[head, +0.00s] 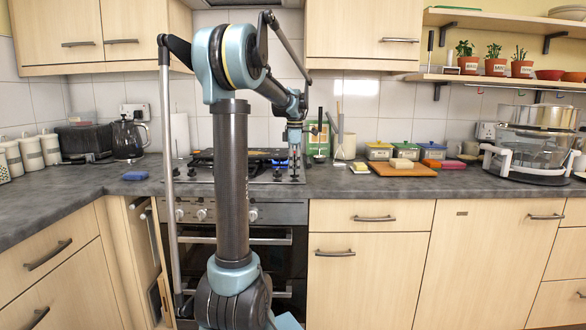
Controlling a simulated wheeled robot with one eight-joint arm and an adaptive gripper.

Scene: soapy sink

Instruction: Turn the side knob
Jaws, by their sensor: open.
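Round knobs sit on the oven's front panel below the counter, and the knob (201,214) left of my arm shows clearly. My arm column hides part of this panel, so I cannot tell which knob is the side knob. My gripper (294,172) points down over the right side of the hob (258,178), above the counter's front part. It is open and looks empty. It is small in the picture, and I cannot tell whether it touches anything.
A blue sponge (135,176) and a kettle (128,138) are left of the hob. A wooden board (402,170) with small blocks lies to the right. A large glass-bowled appliance (530,150) stands at far right. The counter's front right is clear.

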